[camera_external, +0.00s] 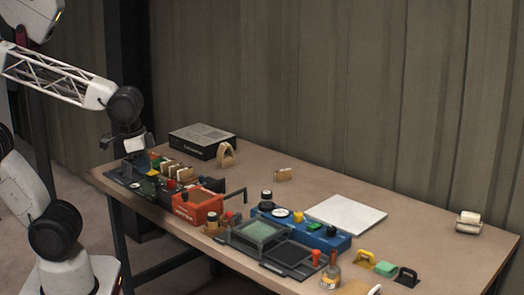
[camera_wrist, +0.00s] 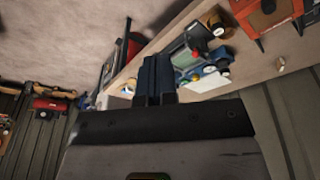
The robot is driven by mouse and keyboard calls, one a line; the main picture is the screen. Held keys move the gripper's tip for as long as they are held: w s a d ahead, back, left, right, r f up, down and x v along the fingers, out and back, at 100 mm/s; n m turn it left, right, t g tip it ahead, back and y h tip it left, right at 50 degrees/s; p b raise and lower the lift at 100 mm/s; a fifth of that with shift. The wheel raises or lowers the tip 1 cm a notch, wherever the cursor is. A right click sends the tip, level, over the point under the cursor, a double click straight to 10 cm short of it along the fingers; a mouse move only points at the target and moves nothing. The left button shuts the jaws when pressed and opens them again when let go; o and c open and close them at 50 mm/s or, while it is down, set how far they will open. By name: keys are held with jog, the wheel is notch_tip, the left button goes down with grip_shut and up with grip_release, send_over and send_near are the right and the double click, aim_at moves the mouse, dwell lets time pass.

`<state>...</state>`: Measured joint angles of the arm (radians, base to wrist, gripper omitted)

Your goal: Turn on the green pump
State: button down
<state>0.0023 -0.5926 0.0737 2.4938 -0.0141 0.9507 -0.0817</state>
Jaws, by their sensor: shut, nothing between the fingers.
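I cannot make out for certain which thing is the green pump. A small dark green device (camera_external: 149,186) sits at the left end of the workbench, beside red knobs, and may be it. My gripper (camera_external: 134,158) is above that left end, close over the devices there; its fingertips are hard to make out. In the wrist view my gripper (camera_wrist: 157,75) shows two dark fingers together and empty.
A red-orange box (camera_external: 196,206) and a blue box with a yellow knob (camera_external: 322,235) stand along the front. A black box (camera_external: 202,140) is behind. A white board (camera_external: 345,214) lies at centre right. The back right of the workbench (camera_external: 400,200) is mostly clear.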

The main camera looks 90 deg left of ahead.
jog(key=w+a+r+n, duration=0.1)
jog(key=w+r+n, duration=0.2)
jog(key=w+n, duration=0.7)
jog(key=n+g+h, duration=0.1)
jog(key=n+g, duration=0.3)
jog(key=n, duration=1.2)
send_over(311, 226)
jog(key=w+a, duration=0.1)
jog(key=w, duration=0.1)
notch_tip(311, 226, down, 11)
jog(key=shift+s+a+f, duration=0.2)
jog(key=shift+f, duration=0.1)
jog(key=f, duration=0.4)
jog(key=s+d+f, duration=0.1)
jog(key=f, duration=0.8)
jog(key=shift+s+d+f, duration=0.2)
jog(key=shift+f, duration=0.15)
jog(key=shift+t, duration=0.3)
